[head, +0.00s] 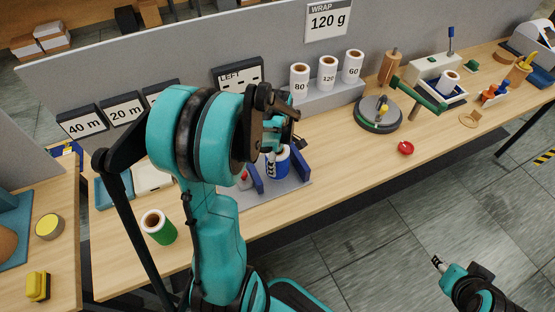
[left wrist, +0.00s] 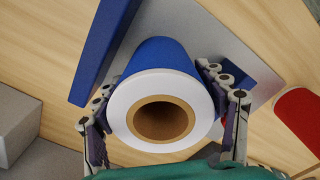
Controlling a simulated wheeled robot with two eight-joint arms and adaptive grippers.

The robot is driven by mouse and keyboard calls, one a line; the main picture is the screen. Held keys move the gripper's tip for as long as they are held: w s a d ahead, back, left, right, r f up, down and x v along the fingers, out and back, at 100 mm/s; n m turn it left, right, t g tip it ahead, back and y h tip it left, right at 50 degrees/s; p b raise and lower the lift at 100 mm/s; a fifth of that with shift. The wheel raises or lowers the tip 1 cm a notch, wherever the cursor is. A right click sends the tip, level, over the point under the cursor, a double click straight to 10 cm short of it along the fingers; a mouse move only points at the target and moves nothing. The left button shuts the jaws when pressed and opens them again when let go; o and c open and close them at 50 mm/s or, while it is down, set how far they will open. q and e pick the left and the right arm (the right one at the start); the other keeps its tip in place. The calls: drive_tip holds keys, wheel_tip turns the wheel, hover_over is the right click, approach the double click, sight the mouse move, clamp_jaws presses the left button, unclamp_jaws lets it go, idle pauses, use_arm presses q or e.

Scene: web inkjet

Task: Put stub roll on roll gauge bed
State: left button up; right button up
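The stub roll (left wrist: 160,62), blue-wrapped with a white end and a brown core, sits between the two fingers of my left gripper (left wrist: 165,100) in the left wrist view. The fingers press against its sides. In the head view the roll (head: 283,161) is partly hidden by my left gripper (head: 275,160). It stands over the roll gauge bed (head: 285,192), a grey plate with blue side walls; whether it touches the plate is unclear. The bed's plate also shows in the left wrist view (left wrist: 238,55). My right gripper (head: 438,263) is low at the right, off the table, with nothing visible in it.
A green roll (head: 159,227) stands left of my left arm. White rolls (head: 328,73) stand on a grey rack behind the bed. A red object (left wrist: 301,115) lies beside the bed in the wrist view.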

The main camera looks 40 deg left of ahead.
use_arm(q)
drive_tip(key=shift+o, duration=0.3)
drive_tip(key=shift+r, duration=0.1)
drive_tip(key=shift+r, duration=0.2)
wheel_tip(320, 180, up, 11)
drive_tip(key=p, duration=0.4)
drive_tip(key=shift+r, duration=0.25)
drive_tip(key=shift+d+r+p, duration=0.2)
drive_tip(key=shift+r+p, duration=0.05)
drive_tip(key=shift+p, duration=0.05)
drive_tip(key=s+d+r+m+t, duration=0.2)
drive_tip(key=s+d+m+t, duration=0.1)
drive_tip(key=d+m, duration=0.5)
drive_tip(key=s+d+r+m+t, duration=0.2)
drive_tip(key=s+d+m+t, duration=0.1)
drive_tip(key=d+m, duration=0.6)
drive_tip(key=m+t, duration=0.1)
drive_tip(key=m, duration=0.3)
drive_tip(key=shift+s+r+m, duration=0.15)
drive_tip(key=shift+s+m, duration=0.15)
drive_tip(key=shift+s, duration=0.05)
drive_tip(key=shift+d, duration=0.1)
